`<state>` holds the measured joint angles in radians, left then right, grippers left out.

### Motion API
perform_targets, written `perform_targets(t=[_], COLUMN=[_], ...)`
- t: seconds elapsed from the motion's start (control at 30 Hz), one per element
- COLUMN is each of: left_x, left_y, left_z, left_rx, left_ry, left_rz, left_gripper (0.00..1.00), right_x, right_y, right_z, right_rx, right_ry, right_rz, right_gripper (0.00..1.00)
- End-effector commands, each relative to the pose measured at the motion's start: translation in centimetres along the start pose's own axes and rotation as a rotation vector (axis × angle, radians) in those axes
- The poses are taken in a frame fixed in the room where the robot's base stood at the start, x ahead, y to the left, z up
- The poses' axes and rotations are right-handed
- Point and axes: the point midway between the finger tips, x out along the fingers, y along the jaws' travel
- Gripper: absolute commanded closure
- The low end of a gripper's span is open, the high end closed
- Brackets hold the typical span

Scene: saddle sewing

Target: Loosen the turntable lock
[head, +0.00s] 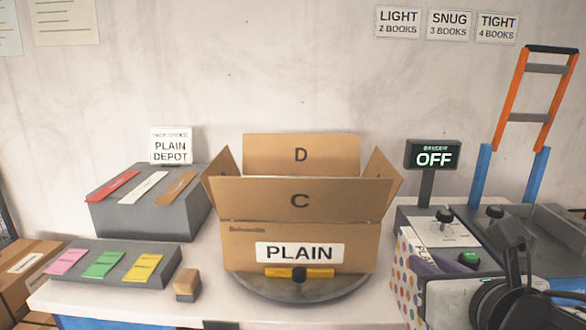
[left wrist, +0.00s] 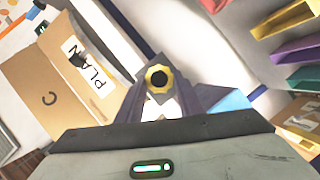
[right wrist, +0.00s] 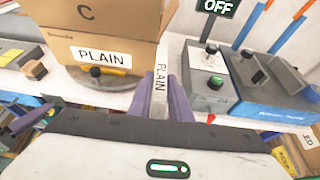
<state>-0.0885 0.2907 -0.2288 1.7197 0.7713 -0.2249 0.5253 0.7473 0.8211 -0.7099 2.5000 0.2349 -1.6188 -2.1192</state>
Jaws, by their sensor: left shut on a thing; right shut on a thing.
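The turntable (head: 300,292) is a grey disc under a brown box marked PLAIN (head: 300,230). Its lock is a yellow bar with a black knob (head: 299,274), lying crosswise at the front; it also shows in the right wrist view (right wrist: 97,71). No gripper touches it. My left gripper (left wrist: 160,95) is outside the head view; it is shut on a small yellow ring-shaped thing with a dark centre (left wrist: 159,77). My right gripper (right wrist: 160,100) is right of the turntable, shut on a thin upright piece with a PLAIN spine (right wrist: 160,82); its dotted side shows in the head view (head: 404,278).
A small wooden block (head: 187,284) stands left of the turntable, by a grey tray of coloured cards (head: 110,264). Right stand a sign reading OFF (head: 433,155) and a grey machine with a green button (head: 469,259). The box's flaps are up.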

Motion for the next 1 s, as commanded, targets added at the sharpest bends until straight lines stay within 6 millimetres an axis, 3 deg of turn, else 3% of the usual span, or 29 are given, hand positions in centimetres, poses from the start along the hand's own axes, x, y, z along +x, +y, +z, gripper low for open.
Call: perform_targets(t=[0.33, 1.0], left_x=[0.0, 0.0], left_y=[-0.4, -0.6], left_z=[0.2, 0.2], left_rx=[-0.09, -0.151], left_ry=[-0.002, -0.003], left_rz=[0.035, 0.059], left_gripper=[0.92, 0.92], right_x=[0.7, 1.1], right_y=[0.0, 0.0], right_z=[-1.6, -2.7], right_rx=[0.001, 0.001], right_ry=[-0.005, -0.005], right_rz=[0.0, 0.0], right_gripper=[1.0, 1.0])
